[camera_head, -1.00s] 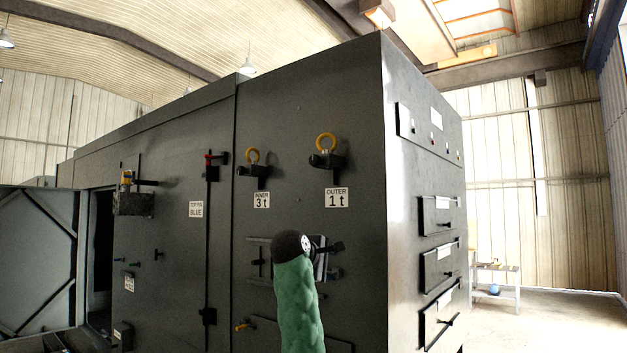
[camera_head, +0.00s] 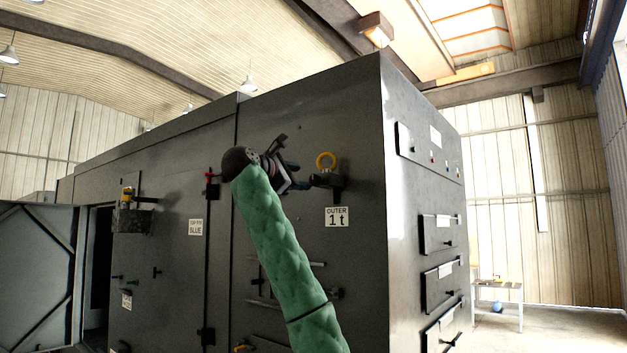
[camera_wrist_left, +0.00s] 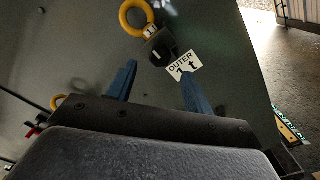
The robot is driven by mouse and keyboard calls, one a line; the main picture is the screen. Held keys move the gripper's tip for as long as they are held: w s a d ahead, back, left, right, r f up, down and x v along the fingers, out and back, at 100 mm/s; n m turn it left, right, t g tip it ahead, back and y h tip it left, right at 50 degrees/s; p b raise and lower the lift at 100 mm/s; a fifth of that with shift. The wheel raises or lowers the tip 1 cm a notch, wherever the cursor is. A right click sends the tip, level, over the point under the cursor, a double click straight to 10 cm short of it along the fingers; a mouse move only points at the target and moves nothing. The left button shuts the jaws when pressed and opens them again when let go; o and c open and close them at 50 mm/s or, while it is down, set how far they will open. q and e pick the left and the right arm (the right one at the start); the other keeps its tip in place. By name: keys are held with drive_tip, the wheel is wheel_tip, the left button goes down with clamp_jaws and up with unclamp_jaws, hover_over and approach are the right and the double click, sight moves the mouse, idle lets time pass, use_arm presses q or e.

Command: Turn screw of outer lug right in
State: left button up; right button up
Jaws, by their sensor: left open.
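The outer lug is a yellow ring (camera_head: 326,160) on a black bracket (camera_head: 330,180), fixed to the dark cabinet face above a white "OUTER 1t" label (camera_head: 336,217). In the left wrist view the ring (camera_wrist_left: 136,16) and black bracket (camera_wrist_left: 157,46) lie just beyond my fingertips. The lug's screw is too small to make out clearly. My left gripper (camera_head: 298,180) is just left of the outer lug. In the left wrist view its two blue fingers (camera_wrist_left: 158,86) are apart with nothing between them. My right gripper is out of view.
A red-handled latch (camera_head: 210,185) is to the left. Drawers (camera_head: 440,232) with handles line the cabinet's right side. A table (camera_head: 498,290) stands beyond on open floor.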

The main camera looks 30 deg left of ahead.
sight(313, 180)
use_arm(q)
drive_tip(key=w+p, duration=0.2)
drive_tip(key=w, duration=0.2)
drive_tip(key=shift+w+d+r+p, duration=0.15)
drive_tip(key=shift+d+r+p, duration=0.1)
drive_tip(key=shift+p, duration=0.15)
drive_tip(key=shift+w+f+p, duration=0.15)
drive_tip(key=shift+w+p, duration=0.35)
drive_tip(key=shift+w, duration=0.4)
drive_tip(key=shift+w+f, duration=0.1)
drive_tip(key=shift+w, duration=0.4)
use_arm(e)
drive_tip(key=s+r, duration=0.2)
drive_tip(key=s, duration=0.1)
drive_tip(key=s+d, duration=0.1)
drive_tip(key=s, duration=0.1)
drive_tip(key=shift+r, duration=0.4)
use_arm(q)
drive_tip(key=shift+d, duration=0.1)
drive_tip(key=shift+c, duration=0.2)
drive_tip(key=c, duration=0.9)
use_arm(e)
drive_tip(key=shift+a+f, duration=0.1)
